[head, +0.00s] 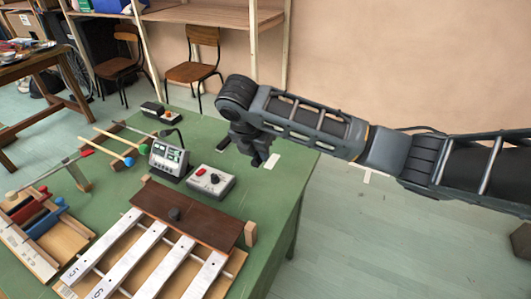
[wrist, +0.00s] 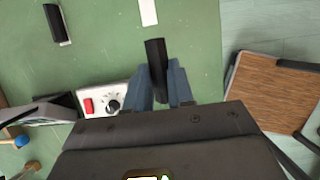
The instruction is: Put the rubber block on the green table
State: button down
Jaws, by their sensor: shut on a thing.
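My gripper (wrist: 162,78) is shut on a black rubber block (wrist: 155,56), whose far end sticks out past the fingertips in the wrist view. In the head view my gripper (head: 258,155) hangs over the right part of the green table (head: 220,125), near its right edge. The block is hard to make out there against the dark fingers. The green table top (wrist: 105,50) lies below the block in the wrist view. I cannot tell whether the block touches the table.
A grey box with a red button (head: 211,183) and a metering box (head: 168,158) stand close to the gripper's left. A metal-bar instrument (head: 165,265) fills the near table. A white strip (wrist: 148,12) and dark piece (wrist: 57,24) lie nearby. A brown seat (wrist: 280,92) is beyond the edge.

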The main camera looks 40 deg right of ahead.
send_over(273, 160)
jog(key=a, duration=0.2)
jog(key=f, duration=0.6)
jog(key=shift+s+d+f, duration=0.15)
jog(key=shift+s+f, duration=0.1)
jog(key=shift+f+p, duration=0.3)
jog(key=shift+f, duration=1.7)
jog(key=shift+f, duration=0.15)
jog(key=c, duration=1)
grip_release()
jog(key=shift+r, duration=0.3)
jog(key=v, duration=1.1)
jog(key=shift+r, duration=0.35)
